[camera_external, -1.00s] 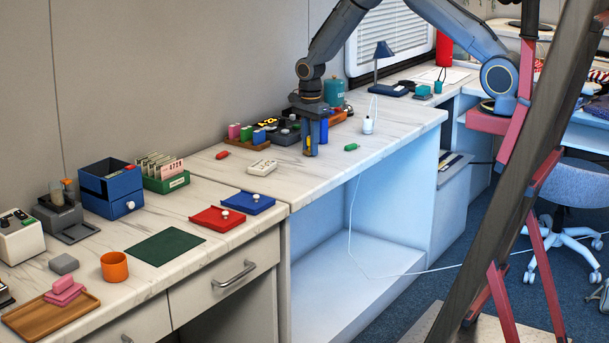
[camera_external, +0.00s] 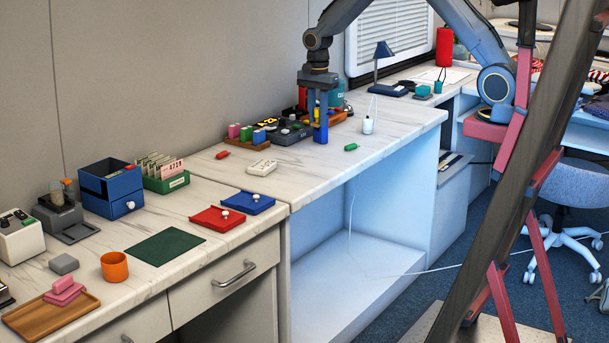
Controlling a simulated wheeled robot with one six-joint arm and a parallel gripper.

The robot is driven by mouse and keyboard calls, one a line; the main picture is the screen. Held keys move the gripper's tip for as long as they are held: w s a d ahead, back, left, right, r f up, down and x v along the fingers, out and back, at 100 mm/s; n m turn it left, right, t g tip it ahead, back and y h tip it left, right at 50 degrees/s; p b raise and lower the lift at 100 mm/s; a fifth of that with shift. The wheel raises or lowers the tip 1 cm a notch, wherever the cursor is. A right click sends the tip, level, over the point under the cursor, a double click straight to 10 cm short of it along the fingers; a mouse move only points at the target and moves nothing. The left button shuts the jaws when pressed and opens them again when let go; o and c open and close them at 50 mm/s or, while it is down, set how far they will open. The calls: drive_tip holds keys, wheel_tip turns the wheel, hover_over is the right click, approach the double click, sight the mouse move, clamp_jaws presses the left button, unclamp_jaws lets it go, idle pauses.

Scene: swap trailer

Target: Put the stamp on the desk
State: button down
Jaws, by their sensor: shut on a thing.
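My gripper (camera_external: 320,131) is over the far marble counter, its blue fingers pointing down. It is shut on a small yellow thing (camera_external: 317,108), partly hidden between the fingers; it may be the stamp, but its shape is unclear. I cannot tell whether the fingertips touch the counter or hang just above it. The marble desk top (camera_external: 300,172) runs under the gripper toward the front left. A wooden rack (camera_external: 234,141) with pink, green and blue upright pieces stands to the left of the gripper.
Dark devices (camera_external: 287,134) stand close left of the gripper. A white bottle (camera_external: 367,126) and a green piece (camera_external: 351,147) lie to its right. A white device (camera_external: 262,167), red tray (camera_external: 217,218) and blue tray (camera_external: 248,204) are nearer. Counter between them is bare.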

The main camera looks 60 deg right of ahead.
drive_tip(key=s+d+f+n, duration=0.3)
drive_tip(key=s+d+n, duration=0.55)
drive_tip(key=n, duration=0.65)
drive_tip(key=n+p, duration=0.2)
drive_tip(key=n, duration=0.1)
approach(337, 138)
drive_tip(key=shift+w+f+p, duration=0.1)
drive_tip(key=shift+f+p, duration=1.45)
drive_tip(key=shift+f, duration=1.45)
drive_tip(key=shift+f, duration=0.2)
drive_tip(key=c, duration=1.5)
unclamp_jaws()
drive_tip(key=shift+c, duration=0.2)
